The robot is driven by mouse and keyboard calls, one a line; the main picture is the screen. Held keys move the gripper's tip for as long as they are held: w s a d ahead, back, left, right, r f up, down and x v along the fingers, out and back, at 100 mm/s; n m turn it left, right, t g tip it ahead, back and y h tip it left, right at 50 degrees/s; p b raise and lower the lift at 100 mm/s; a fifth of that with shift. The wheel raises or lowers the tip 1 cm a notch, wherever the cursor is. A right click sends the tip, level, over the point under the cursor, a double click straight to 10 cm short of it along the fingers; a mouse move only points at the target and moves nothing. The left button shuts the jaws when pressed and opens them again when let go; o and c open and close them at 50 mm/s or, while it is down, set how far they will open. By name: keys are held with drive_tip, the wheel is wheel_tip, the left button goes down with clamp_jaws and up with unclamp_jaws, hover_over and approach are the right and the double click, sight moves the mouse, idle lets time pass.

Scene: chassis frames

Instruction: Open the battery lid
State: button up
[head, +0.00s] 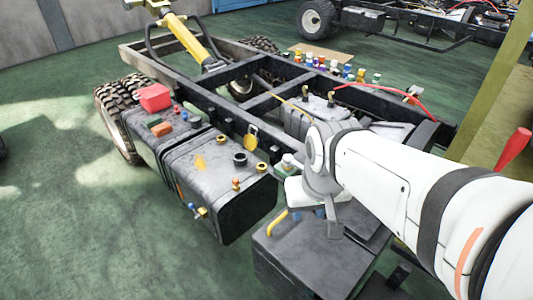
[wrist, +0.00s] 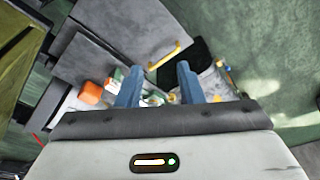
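The battery lid appears to be the flat grey top (head: 315,255) of the box at the lower middle of the head view, and it lies flat. A yellow handle (head: 277,222) is at its far left edge. In the wrist view the grey lid (wrist: 135,32) is beyond my fingers, with the yellow handle (wrist: 168,56) along its near edge. My gripper (wrist: 159,82) has two blue fingers spread apart, with no thing clearly held between them. In the head view my gripper (head: 318,214) is over the lid's far side, partly hidden by my wrist; contact cannot be told.
A dark tank (head: 220,165) with small caps and fittings stands to the left. The black chassis frame (head: 240,70) runs behind it, with several coloured bottles (head: 330,65) at its far side. An orange block (wrist: 90,92) is left of my fingers. Green floor is clear at left.

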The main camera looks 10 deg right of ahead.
drive_tip(key=w+f+m+b, duration=0.3)
drive_tip(key=w+f+m, duration=0.2)
drive_tip(key=w+f, duration=0.4)
drive_tip(key=m+y+b, duration=0.1)
drive_tip(key=m+b, duration=0.2)
drive_tip(key=m, duration=0.3)
approach(284, 214)
drive_tip(key=shift+g, duration=0.4)
drive_tip(key=f, duration=0.2)
drive_tip(key=w+f, duration=0.1)
drive_tip(key=f, duration=0.2)
drive_tip(key=w+f, duration=0.1)
drive_tip(key=f, duration=0.1)
drive_tip(key=shift+a+f+b, duration=0.3)
drive_tip(key=shift+f+b, duration=0.1)
clamp_jaws()
